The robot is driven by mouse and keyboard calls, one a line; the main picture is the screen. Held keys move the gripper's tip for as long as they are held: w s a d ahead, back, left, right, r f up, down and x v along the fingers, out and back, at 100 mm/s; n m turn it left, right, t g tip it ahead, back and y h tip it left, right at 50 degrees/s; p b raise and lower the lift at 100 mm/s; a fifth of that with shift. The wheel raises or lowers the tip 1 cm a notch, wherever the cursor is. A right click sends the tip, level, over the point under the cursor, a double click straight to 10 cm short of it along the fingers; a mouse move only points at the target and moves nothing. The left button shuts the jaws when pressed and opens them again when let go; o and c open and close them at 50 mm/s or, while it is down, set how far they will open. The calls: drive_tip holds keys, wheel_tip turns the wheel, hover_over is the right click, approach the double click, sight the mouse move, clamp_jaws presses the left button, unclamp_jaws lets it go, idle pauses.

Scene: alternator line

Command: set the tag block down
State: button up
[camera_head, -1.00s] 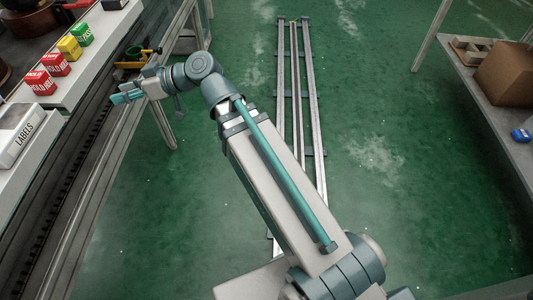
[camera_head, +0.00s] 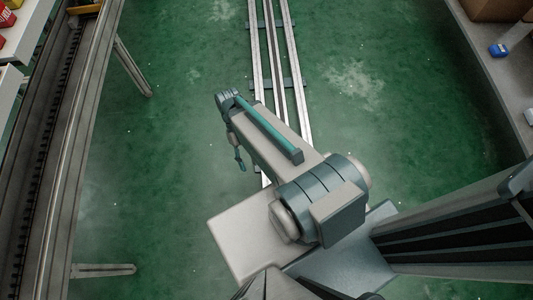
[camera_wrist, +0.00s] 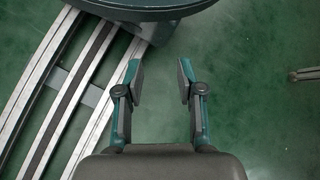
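My gripper (camera_wrist: 161,72) is open in the wrist view, with its two fingers apart and only green floor between them. In the head view my gripper (camera_head: 240,163) hangs low over the floor, beside the rail and away from both tables. No block is in it. A red block (camera_head: 6,17) and a yellow block (camera_head: 14,3) show partly at the upper left edge, on the left bench. A small blue block (camera_head: 499,50) lies on the right table. I cannot tell which of these, if any, is the tag block.
The floor rail (camera_head: 278,70) runs up the middle and also shows in the wrist view (camera_wrist: 60,95). The left conveyor line (camera_head: 50,150) and the right table (camera_head: 490,85) flank open green floor. A brown box (camera_head: 497,9) stands on the right table.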

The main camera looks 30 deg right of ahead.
drive_tip(key=s+d+m+g+h, duration=0.1)
drive_tip(key=s+d+g, duration=0.1)
drive_tip(key=s, duration=0.4)
drive_tip(key=shift+s+d+f+m+g+h, duration=0.2)
drive_tip(key=shift+d+f+m+g+h, duration=0.15)
drive_tip(key=shift+d, duration=0.55)
drive_tip(key=s+r+t+p, duration=0.1)
drive_tip(key=r+p, duration=0.7)
drive_tip(key=p, duration=0.8)
drive_tip(key=s+r+t+p, duration=0.2)
drive_tip(key=r+p, duration=0.6)
drive_tip(key=p, duration=0.9)
drive_tip(key=shift+s+a+t, duration=0.2)
drive_tip(key=shift+t, duration=0.75)
drive_tip(key=shift+f, duration=0.1)
